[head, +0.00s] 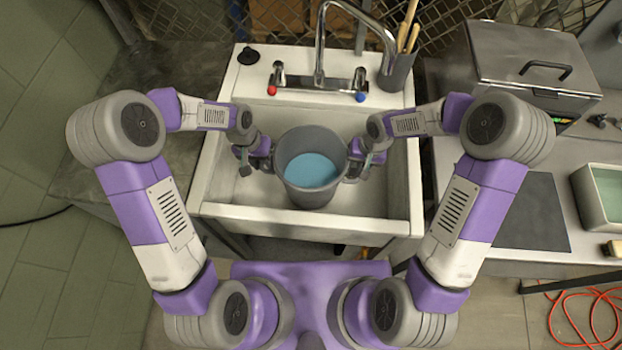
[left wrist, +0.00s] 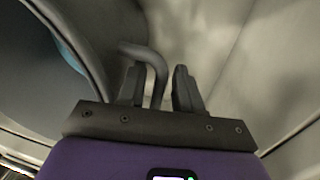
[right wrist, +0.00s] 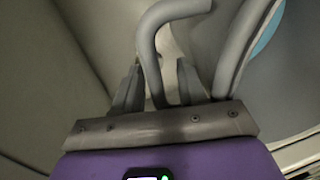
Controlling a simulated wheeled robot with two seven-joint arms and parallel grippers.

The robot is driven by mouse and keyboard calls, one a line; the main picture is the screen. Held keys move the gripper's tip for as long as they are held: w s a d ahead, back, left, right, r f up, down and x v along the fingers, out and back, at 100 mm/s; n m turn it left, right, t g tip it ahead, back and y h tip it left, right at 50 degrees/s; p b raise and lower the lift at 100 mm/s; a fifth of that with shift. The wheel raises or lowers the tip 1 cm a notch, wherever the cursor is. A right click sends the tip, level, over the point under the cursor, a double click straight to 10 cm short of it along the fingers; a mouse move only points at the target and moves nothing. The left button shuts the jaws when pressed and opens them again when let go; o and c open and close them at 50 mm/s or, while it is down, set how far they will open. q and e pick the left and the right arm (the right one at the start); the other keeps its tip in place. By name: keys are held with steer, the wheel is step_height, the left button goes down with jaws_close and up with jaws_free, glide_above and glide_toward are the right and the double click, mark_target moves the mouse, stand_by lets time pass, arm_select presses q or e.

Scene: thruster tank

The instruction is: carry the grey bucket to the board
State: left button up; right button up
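The grey bucket (head: 311,198) stands upright in the white sink's basin and holds blue liquid (head: 311,170). My left gripper (head: 258,160) is at the bucket's left side. In the left wrist view a bent grey handle (left wrist: 158,75) runs between its two fingers, which look spread around it. My right gripper (head: 366,160) is at the bucket's right side. In the right wrist view the other handle (right wrist: 150,50) passes between its fingers, with a gap to the right finger. A dark flat board (head: 530,215) lies bare on the table at the right.
The sink (head: 305,222) has a raised rim around the basin. A tall faucet (head: 320,50) rises behind the bucket. A tool holder (head: 397,75) stands at the sink's back right. A lidded metal box (head: 535,65) and a tray (head: 600,200) flank the board.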

arm_select(q)
jaws_close()
arm_select(e)
jaws_close()
steer(key=shift+w, duration=0.1)
stand_by(0.8)
